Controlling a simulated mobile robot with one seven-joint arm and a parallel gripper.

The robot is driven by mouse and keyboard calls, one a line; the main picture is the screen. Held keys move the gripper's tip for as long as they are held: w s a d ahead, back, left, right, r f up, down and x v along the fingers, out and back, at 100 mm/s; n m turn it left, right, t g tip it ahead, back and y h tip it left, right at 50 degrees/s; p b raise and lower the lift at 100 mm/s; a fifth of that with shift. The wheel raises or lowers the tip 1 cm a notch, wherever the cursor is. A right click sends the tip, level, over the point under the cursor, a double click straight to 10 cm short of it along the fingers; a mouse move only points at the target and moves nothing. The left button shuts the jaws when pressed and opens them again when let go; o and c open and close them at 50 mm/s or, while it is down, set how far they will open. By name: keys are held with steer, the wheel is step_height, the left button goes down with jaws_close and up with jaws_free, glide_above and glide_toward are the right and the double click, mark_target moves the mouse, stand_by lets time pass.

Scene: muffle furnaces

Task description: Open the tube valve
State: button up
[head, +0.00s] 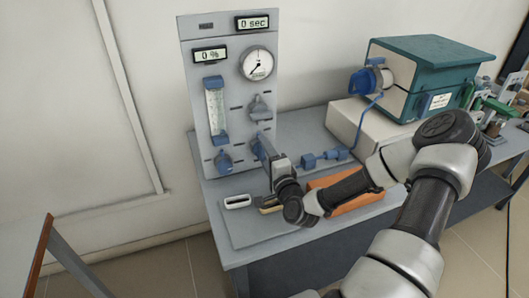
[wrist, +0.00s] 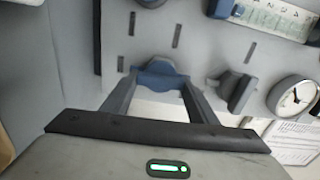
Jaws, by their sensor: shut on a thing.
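The grey instrument panel (head: 238,92) stands upright at the back left of the bench. My gripper (head: 259,147) reaches its lower right part. In the wrist view my gripper (wrist: 158,76) is shut on a blue valve knob (wrist: 159,70), one finger on each side of it. Another blue knob (head: 223,162) is at the panel's lower left. I cannot read how far the gripped knob is turned.
A flow tube (head: 216,112) and a round gauge (head: 257,63) are on the panel. A blue pipe fitting (head: 324,158) lies right of my gripper. A teal furnace (head: 430,62) stands behind. An orange block (head: 358,203) and a white-rimmed piece (head: 238,201) are on the bench.

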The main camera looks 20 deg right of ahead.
steer(key=shift+f+m, duration=0.1)
steer(key=shift+m, duration=0.2)
steer(key=o, duration=1)
steer(key=shift+o, duration=0.2)
steer(key=shift+s, duration=0.1)
steer(key=s+p, duration=0.5)
steer(key=s, duration=1.2)
steer(key=shift+s, duration=0.2)
